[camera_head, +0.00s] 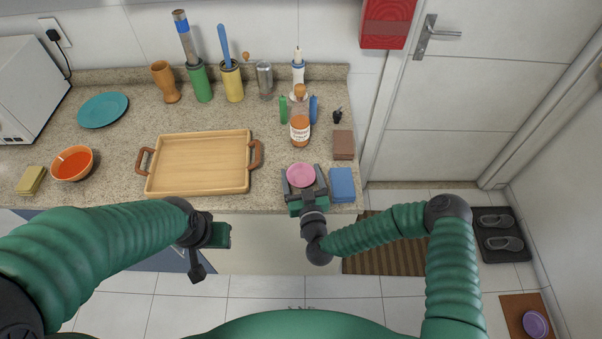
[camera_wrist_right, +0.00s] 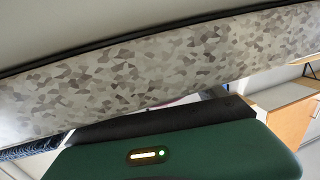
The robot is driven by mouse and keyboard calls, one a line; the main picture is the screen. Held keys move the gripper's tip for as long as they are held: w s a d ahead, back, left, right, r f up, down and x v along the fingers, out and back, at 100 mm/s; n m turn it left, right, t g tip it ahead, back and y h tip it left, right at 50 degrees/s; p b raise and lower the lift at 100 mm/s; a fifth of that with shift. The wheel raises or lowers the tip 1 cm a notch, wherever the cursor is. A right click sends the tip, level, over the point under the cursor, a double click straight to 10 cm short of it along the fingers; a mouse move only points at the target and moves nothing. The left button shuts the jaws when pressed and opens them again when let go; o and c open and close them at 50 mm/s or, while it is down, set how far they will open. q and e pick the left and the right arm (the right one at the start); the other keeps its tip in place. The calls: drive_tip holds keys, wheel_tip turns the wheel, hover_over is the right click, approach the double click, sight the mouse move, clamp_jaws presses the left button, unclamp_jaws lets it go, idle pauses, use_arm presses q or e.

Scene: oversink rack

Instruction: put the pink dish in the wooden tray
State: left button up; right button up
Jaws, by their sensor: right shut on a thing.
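The pink dish (camera_head: 301,174) is at the counter's front edge, to the right of the wooden tray. The wooden tray (camera_head: 198,163) is an empty light-wood rectangle with brown handles on its left and right ends. My right gripper (camera_head: 304,180) is at the pink dish, with its fingers on either side, shut on it. In the right wrist view, the green gripper body and the speckled counter edge (camera_wrist_right: 150,70) fill most of the picture, and the dish is mostly hidden. My left gripper (camera_head: 200,262) hangs in front of the counter, away from the dish and tray; its finger opening is unclear.
A blue block (camera_head: 342,184) is close on the right of my right gripper, with a brown block (camera_head: 344,145) behind it. An orange-brown jar (camera_head: 300,130) stands behind the dish. An orange bowl (camera_head: 72,163) is left of the tray. Clear counter lies between tray and dish.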

drive_tip(key=shift+f, duration=0.15)
drive_tip(key=o, duration=1.4)
